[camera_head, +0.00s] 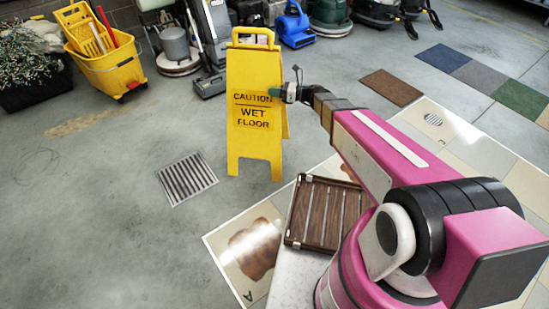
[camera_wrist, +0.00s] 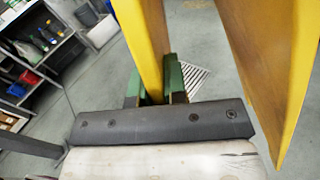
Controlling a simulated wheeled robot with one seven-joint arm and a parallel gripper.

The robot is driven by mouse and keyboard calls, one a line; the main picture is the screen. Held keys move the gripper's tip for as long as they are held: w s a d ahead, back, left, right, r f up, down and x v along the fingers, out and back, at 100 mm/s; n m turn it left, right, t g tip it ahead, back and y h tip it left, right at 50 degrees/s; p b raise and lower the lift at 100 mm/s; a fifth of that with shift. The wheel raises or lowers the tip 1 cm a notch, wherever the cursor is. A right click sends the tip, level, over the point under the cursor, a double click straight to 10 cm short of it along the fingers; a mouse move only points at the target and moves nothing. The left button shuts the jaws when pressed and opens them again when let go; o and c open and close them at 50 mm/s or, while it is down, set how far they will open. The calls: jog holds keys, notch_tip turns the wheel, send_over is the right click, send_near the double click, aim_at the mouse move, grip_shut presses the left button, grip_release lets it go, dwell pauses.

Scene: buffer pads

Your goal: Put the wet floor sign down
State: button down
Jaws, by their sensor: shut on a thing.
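The yellow wet floor sign (camera_head: 255,80) stands upright in the head view, its lettered panel facing me and its rear panel showing a little at the right. Its lower ends look at or close to the grey floor; I cannot tell whether they touch. My gripper (camera_head: 281,93) is at the sign's right edge, about mid-height. In the wrist view the green fingers of my gripper (camera_wrist: 162,85) are shut on the edge of one yellow panel (camera_wrist: 143,40). The other panel (camera_wrist: 270,60) stands apart at the right. The fingertips are partly hidden behind the panel.
A floor drain grate (camera_head: 187,178) lies left of the sign. A tiled display area with a brown stain (camera_head: 253,250) and a wooden slatted rack (camera_head: 325,213) are in front. A yellow mop bucket (camera_head: 108,68) and cleaning machines stand behind. Open floor lies left.

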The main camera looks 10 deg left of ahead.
jog(key=shift+a+f, duration=0.15)
jog(key=shift+a, duration=0.05)
jog(key=w+d+f, duration=0.6)
jog(key=w+f, duration=0.3)
jog(key=f, duration=0.1)
jog(key=shift+w+d+f, duration=0.2)
jog(key=shift+f, duration=0.5)
jog(key=c, duration=1.2)
grip_release()
jog(key=shift+f, duration=0.1)
jog(key=shift+o, duration=0.2)
